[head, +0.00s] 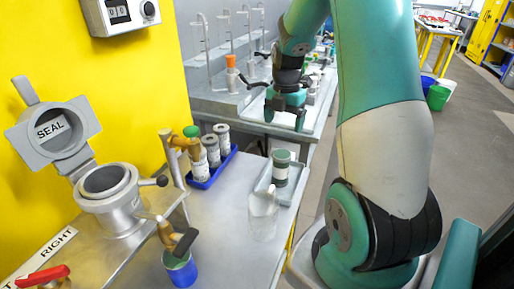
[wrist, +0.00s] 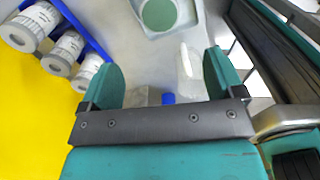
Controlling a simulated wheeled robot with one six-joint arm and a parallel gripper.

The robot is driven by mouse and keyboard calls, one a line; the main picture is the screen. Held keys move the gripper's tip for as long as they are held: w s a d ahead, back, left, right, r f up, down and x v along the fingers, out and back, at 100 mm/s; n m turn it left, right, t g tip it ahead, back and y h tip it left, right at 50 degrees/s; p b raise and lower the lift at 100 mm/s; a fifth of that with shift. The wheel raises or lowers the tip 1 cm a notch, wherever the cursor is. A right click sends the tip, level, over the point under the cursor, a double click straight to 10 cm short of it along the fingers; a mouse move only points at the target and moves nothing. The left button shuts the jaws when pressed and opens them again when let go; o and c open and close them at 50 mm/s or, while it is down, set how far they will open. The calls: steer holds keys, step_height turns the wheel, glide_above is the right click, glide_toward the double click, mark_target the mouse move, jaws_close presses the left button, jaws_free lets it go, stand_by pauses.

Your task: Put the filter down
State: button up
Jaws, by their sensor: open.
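A canister with a green top and pale label (head: 281,165), which looks like the filter, stands upright in a shallow grey tray (head: 264,185). In the wrist view its round green top (wrist: 158,14) shows beyond the fingertips, partly cut off by the top edge. My gripper (head: 285,114) is open and empty, above and behind the canister in the head view. In the wrist view my gripper (wrist: 163,75) has its two teal fingers wide apart with nothing between them touching either one.
A blue rack (head: 213,170) of several white cylinders stands left of the tray. A clear bottle (head: 263,214) is in front of it and a blue cup (head: 181,270) nearer. A metal housing (head: 108,190) with an open SEAL lid (head: 55,132) is at left.

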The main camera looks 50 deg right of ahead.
steer(key=s+a+r+m+t+y, duration=0.1)
steer(key=a+r+m, duration=0.25)
steer(key=a, duration=0.75)
steer(key=a+r+m+y, duration=0.1)
steer(key=a+r+m, duration=0.25)
steer(key=a, duration=0.75)
steer(key=s+a+r+m+y, duration=0.1)
steer(key=s+a+m, duration=0.2)
steer(key=s+a, duration=0.4)
steer(key=s+a+r+m+g+y, duration=0.1)
steer(key=s+a+r+m, duration=0.1)
steer(key=s+a, duration=0.6)
steer(key=shift+a+r+m, duration=0.25)
steer(key=shift+m, duration=0.35)
